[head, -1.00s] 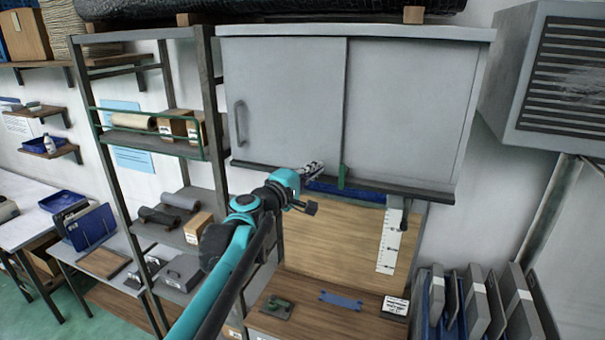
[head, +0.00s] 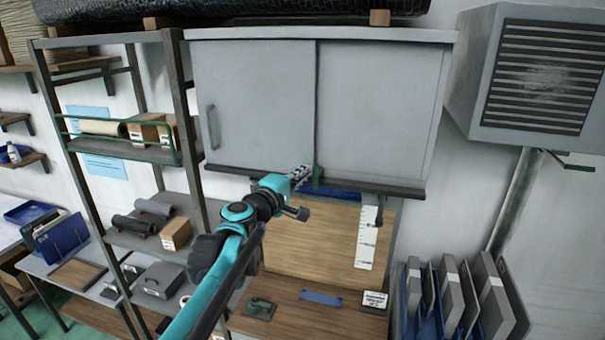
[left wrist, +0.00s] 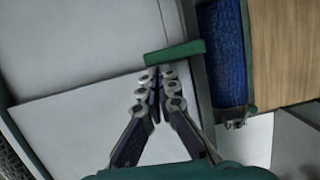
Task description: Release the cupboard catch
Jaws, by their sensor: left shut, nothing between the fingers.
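The grey cupboard (head: 383,110) hangs on the wall with two sliding doors; the left door (head: 250,100) has a bar handle (head: 213,127). A small green catch (head: 317,177) sits at the bottom rail where the doors meet. My left gripper (head: 304,172) is shut and empty, its tips right beside the catch. In the left wrist view the green catch (left wrist: 175,53) lies just beyond the shut fingertips (left wrist: 160,70); I cannot tell whether they touch. My right gripper is not in view.
Below the cupboard stand a wooden board (head: 310,233), a white ruler (head: 366,237) and a bench with a blue strip (head: 321,297). A shelf rack (head: 185,100) stands left. Upright panels (head: 450,300) and a vent box (head: 540,75) are right.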

